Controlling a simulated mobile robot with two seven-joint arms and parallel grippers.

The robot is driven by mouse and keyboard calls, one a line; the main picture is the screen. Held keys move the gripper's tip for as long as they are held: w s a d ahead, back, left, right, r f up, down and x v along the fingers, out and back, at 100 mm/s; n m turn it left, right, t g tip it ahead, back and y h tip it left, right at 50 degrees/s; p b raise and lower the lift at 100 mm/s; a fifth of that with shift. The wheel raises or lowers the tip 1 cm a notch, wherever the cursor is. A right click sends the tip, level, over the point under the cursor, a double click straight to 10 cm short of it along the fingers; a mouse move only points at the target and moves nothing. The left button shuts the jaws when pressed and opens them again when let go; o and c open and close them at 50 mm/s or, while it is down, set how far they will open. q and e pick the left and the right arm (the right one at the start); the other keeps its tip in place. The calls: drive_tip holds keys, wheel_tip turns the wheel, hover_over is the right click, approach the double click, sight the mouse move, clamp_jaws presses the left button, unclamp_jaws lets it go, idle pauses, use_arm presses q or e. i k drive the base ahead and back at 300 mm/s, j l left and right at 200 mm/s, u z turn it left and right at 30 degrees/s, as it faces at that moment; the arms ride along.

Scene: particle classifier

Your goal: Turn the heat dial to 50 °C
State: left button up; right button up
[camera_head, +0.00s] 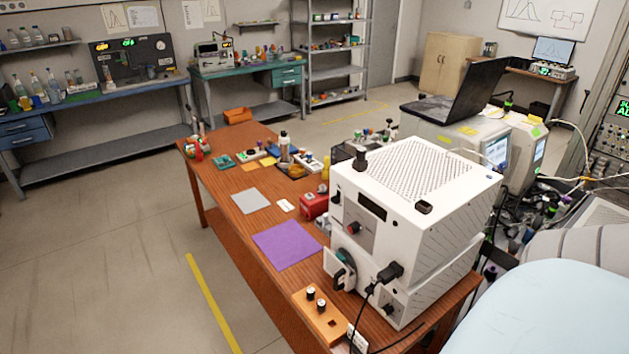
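A white machine (435,240) of two stacked units stands on the near right part of the wooden table. Its upper front has a dark display (372,205) with no readable value. Below the display is a small knob (354,228) with a red part. The lower unit has a dark round part (345,265) with a white flap and a small dark knob (389,309). Which of these is the heat dial I cannot tell, and no scale is readable. Neither of my grippers shows.
The wooden table (222,188) also holds a purple mat (287,245), a red box (314,205) and an orange block (320,318) with black-topped vials. A black cable hangs at the machine's front. A laptop (470,90) stands behind. The floor left of the table is clear.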

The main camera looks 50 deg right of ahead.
sight(355, 227)
drive_tip(key=i+z, duration=0.35)
drive_tip(key=i+j+z, duration=0.55)
drive_tip(key=i+z, duration=0.15)
drive_tip(key=i+j+z, duration=0.2)
drive_tip(key=z, duration=0.15)
drive_tip(key=i+j+z, duration=0.2)
drive_tip(key=z, duration=0.15)
drive_tip(key=i+j+z, duration=0.15)
drive_tip(key=j+z, duration=0.2)
